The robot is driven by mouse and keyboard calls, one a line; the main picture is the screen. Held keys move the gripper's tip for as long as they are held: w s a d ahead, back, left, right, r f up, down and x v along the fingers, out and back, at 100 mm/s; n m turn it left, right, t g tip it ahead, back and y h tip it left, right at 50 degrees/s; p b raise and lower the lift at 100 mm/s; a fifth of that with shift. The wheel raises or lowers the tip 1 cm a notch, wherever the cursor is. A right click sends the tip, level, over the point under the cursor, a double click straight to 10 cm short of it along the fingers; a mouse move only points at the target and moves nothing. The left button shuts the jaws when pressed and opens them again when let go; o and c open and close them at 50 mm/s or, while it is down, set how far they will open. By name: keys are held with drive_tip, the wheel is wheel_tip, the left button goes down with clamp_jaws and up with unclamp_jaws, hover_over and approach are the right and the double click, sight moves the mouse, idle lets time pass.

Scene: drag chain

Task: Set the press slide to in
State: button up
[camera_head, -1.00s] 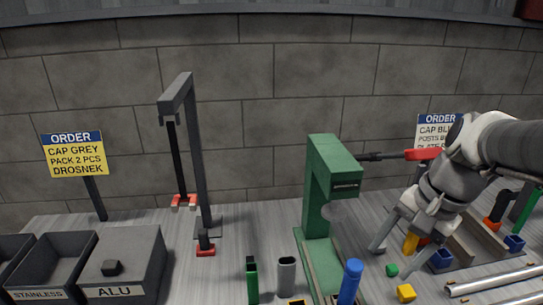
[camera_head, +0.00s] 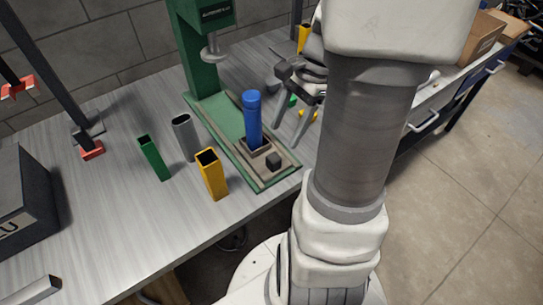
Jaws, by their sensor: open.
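The green press (camera_head: 198,45) stands at the back of the bench, with its grey ram (camera_head: 212,52) raised over its base. The press slide (camera_head: 270,158) lies at the front end of the base, out from under the ram, with a dark square knob (camera_head: 274,161) on it. A blue cylinder (camera_head: 252,118) stands upright in a holder on the slide. My gripper (camera_head: 289,128) is open and empty, just right of the blue cylinder, with its fingers pointing down. My arm hides part of the bench on the right.
Left of the press stand a green tube (camera_head: 154,158), a grey tube (camera_head: 186,138) and a yellow tube (camera_head: 212,175), close to the base. The bench front left is mostly clear.

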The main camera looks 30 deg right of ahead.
sight(274, 157)
drive_tip(key=b+x, duration=0.2)
drive_tip(key=x, duration=0.7)
clamp_jaws()
drive_tip(key=shift+w, duration=0.1)
idle(1.1)
